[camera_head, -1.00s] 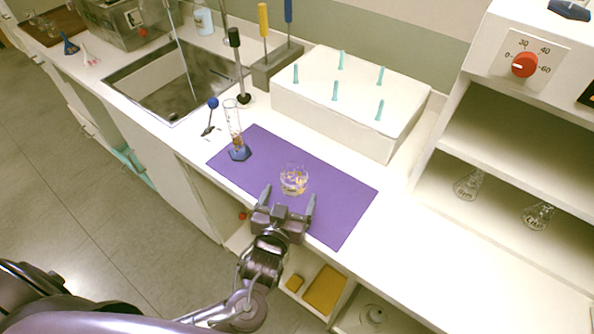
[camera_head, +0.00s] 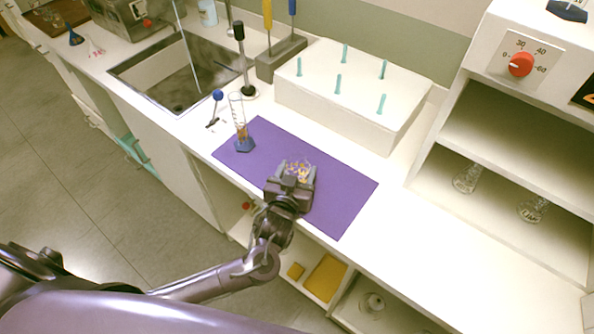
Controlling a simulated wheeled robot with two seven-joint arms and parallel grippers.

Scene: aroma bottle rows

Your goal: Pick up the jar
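A small clear glass jar (camera_head: 299,167) with yellowish bits in it is over the middle of the purple mat (camera_head: 342,200). My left gripper (camera_head: 297,170) comes from the counter's front edge and has its fingers on both sides of the jar. The fingers are drawn in close and look shut on it. The gripper body hides the jar's lower front, so I cannot tell whether it touches the mat. My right gripper is not in view.
A white box with teal pegs (camera_head: 349,100) is behind the mat. A sink (camera_head: 180,75) lies left; shelves with flasks (camera_head: 467,178) stand right. The right counter is clear.

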